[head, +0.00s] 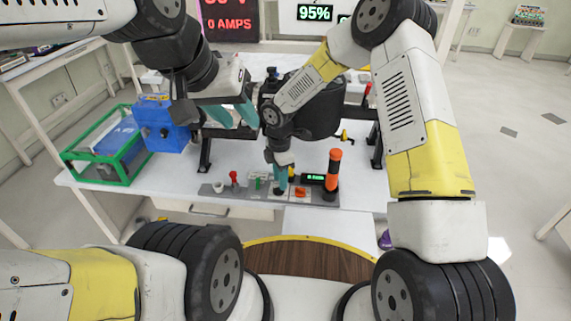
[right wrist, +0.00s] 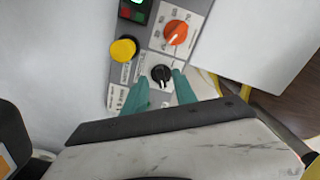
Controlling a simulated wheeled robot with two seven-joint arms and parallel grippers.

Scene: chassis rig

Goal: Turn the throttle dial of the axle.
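The control panel (head: 250,195) lies along the table's front edge. In the right wrist view it carries an orange dial (right wrist: 176,32) with a white pointer and a numbered scale, and a smaller black dial (right wrist: 161,76) below it. I cannot read which one is the throttle. My right gripper (head: 281,178) points down at the panel, left of the orange dial (head: 301,191). In the wrist view its teal fingers (right wrist: 160,82) are apart, one on each side of the black dial; contact is not clear. My left gripper (head: 235,116) is open and empty above the table.
A yellow button (right wrist: 123,48) sits beside the black dial. A tall orange-topped lever (head: 333,170) stands right of my right gripper, near a green display (head: 314,178). A red-knobbed stick (head: 233,178) stands left. A green frame (head: 75,165) and blue box (head: 163,130) occupy the table's left.

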